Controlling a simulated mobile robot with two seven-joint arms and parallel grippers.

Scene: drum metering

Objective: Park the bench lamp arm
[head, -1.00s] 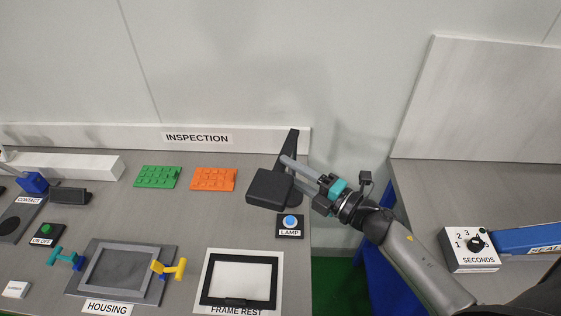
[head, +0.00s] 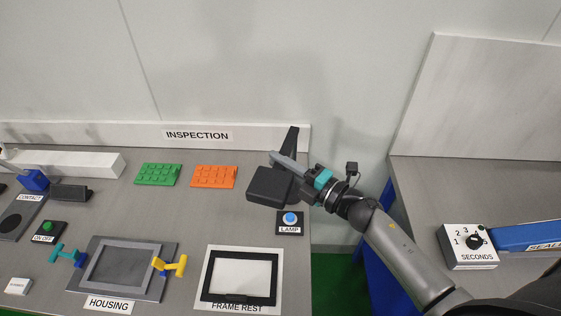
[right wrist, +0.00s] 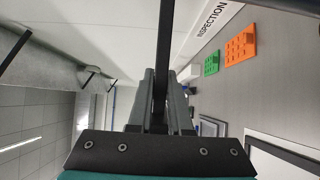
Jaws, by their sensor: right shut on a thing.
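The bench lamp has a black box-shaped head (head: 266,187) and a thin black arm (head: 292,137) rising behind it, at the back right of the inspection bench. My right gripper (head: 283,163) reaches in from the right at the lamp arm, just above the head. In the right wrist view its grey fingers lie on either side of the black lamp arm (right wrist: 164,50), shut on it. The fingers hide part of the arm in the head view. A blue lamp button (head: 290,218) on a plate marked LAMP sits in front of the head. My left gripper is not in view.
Green (head: 158,174) and orange (head: 213,176) trays lie left of the lamp. The frame rest (head: 212,302) and housing (head: 162,290) are in front. A gap separates this bench from the right bench with its SECONDS dial box (head: 470,258). A wall stands behind.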

